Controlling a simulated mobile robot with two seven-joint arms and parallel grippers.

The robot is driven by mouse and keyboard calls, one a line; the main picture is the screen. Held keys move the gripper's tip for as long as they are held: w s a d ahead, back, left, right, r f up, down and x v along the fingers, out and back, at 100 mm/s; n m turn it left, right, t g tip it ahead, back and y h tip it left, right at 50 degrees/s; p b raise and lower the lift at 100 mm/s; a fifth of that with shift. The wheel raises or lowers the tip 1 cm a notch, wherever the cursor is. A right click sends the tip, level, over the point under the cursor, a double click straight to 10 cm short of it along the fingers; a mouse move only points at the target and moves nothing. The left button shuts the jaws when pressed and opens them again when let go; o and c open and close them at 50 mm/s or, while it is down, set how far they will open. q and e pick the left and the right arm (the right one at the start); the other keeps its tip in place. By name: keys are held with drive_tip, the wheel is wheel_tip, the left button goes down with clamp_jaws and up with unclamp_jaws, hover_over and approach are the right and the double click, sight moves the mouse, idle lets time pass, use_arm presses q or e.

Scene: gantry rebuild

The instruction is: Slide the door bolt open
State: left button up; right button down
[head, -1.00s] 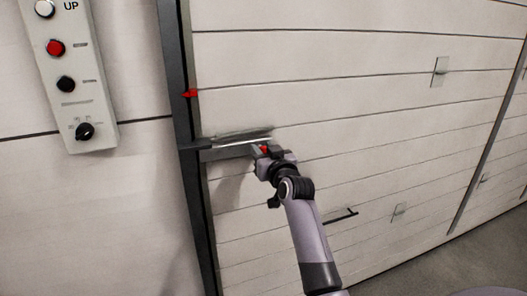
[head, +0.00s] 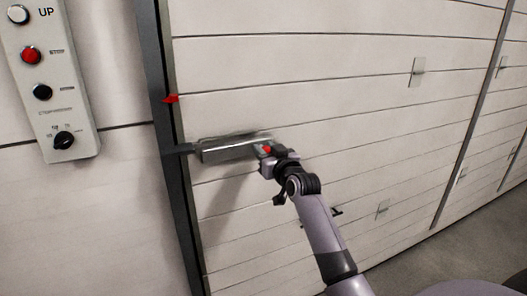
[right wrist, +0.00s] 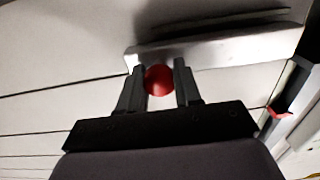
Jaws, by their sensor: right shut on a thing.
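The door bolt is a grey metal bar (head: 232,149) lying across the pale panelled door beside the dark door post (head: 170,150). Its red round knob (head: 265,150) is near its right end. My right gripper (head: 266,152) is at that end, its fingers shut on the knob. In the right wrist view the red knob (right wrist: 159,80) sits between the two dark fingers (right wrist: 159,86), with the metal bar (right wrist: 215,48) just beyond. My left gripper is not in view.
A control panel (head: 48,90) with buttons and a rotary switch is on the wall at left. A red pointer (head: 171,98) marks the post, also seen in the right wrist view (right wrist: 279,112). Small plates (head: 417,72) sit on the door. Floor (head: 470,240) at lower right is clear.

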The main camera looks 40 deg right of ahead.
drive_tip(key=c, duration=0.9)
unclamp_jaws()
drive_tip(key=shift+d+r, duration=0.1)
drive_tip(key=shift+d, duration=0.2)
drive_tip(key=shift+c, duration=0.2)
drive_tip(key=shift+o, duration=0.5)
drive_tip(key=shift+s, duration=0.1)
drive_tip(key=v, duration=0.7)
